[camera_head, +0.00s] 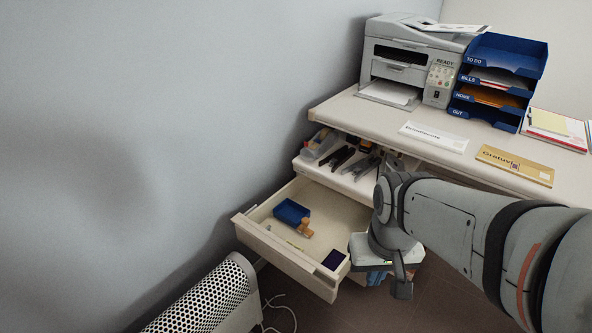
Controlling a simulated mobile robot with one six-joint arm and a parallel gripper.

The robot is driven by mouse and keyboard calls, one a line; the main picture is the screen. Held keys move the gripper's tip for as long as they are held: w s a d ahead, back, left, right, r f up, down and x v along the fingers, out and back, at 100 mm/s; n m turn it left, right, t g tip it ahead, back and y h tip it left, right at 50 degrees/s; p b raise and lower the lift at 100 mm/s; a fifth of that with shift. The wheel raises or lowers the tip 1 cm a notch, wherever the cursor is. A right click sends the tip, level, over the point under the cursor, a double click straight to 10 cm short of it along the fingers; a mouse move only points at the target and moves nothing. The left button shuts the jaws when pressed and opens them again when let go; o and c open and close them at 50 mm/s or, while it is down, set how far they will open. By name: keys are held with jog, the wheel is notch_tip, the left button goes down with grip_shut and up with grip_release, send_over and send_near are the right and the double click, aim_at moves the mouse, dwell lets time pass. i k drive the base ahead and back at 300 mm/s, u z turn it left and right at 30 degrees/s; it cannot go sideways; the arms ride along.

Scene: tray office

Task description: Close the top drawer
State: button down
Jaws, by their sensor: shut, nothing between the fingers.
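The top drawer (314,173) is a white drawer under the desk, pulled partly out. It holds a clear box and several dark and grey tools. A lower drawer (290,262) beneath it is pulled out further and holds a blue box, a small wooden piece, a thin stick and a dark blue square. My gripper (402,288) is shut and empty, pointing down at the right of the lower drawer's front. It is apart from the top drawer's front as far as I can tell.
The white desk (375,118) carries a printer (410,65), blue letter trays (497,80) and envelopes (515,164). A perforated white heater (205,305) stands at the bottom left, with a white cable (283,308) beside it. A grey wall closes the left side.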

aim_at(335, 216)
jog(key=z, duration=1.35)
jog(key=k, duration=1.05)
jog(key=u, duration=1.2)
jog(key=i, duration=1)
jog(key=u, duration=0.05)
